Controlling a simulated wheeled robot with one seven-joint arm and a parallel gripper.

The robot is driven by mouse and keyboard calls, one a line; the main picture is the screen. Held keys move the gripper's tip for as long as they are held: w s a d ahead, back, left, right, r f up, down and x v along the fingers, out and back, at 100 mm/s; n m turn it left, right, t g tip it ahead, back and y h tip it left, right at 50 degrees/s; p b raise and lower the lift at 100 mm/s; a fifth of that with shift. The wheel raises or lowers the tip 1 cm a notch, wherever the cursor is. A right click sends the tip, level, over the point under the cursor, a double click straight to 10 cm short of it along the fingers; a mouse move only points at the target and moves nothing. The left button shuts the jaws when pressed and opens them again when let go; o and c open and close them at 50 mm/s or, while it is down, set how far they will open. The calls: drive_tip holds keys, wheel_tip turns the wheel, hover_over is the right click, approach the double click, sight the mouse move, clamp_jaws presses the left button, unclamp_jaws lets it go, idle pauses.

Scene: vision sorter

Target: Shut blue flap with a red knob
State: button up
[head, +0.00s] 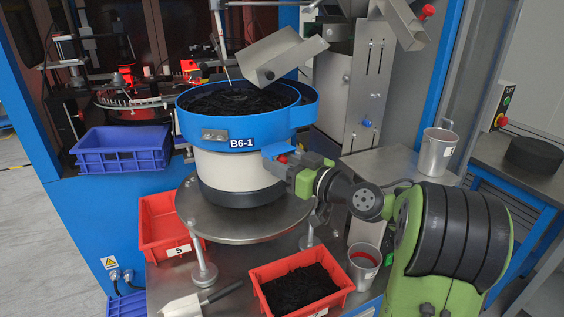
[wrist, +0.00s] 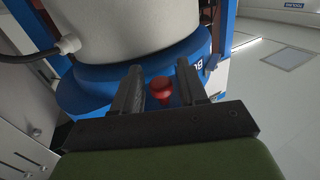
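The blue flap (head: 287,149) sticks out from the blue rim of the feeder bowl, just right of the "B6-1" label. Its red knob (head: 282,159) shows below it, beside my gripper (head: 288,166). In the wrist view the red knob (wrist: 160,88) lies between the two fingers of my gripper (wrist: 159,70). The fingers are apart, with narrow gaps seen on both sides of the knob. My gripper partly hides the flap in the head view, and its exact angle is hard to tell.
The bowl feeder (head: 233,172) stands on a round metal plate (head: 182,207). A metal chute (head: 279,55) hangs over it. A red bin of black parts (head: 257,281) and a metal cup (head: 364,262) stand below my arm. A metal pitcher (head: 436,153) stands at right.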

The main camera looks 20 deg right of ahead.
clamp_jaws()
drive_tip(key=shift+r+p, duration=0.15)
drive_tip(key=shift+p, duration=0.15)
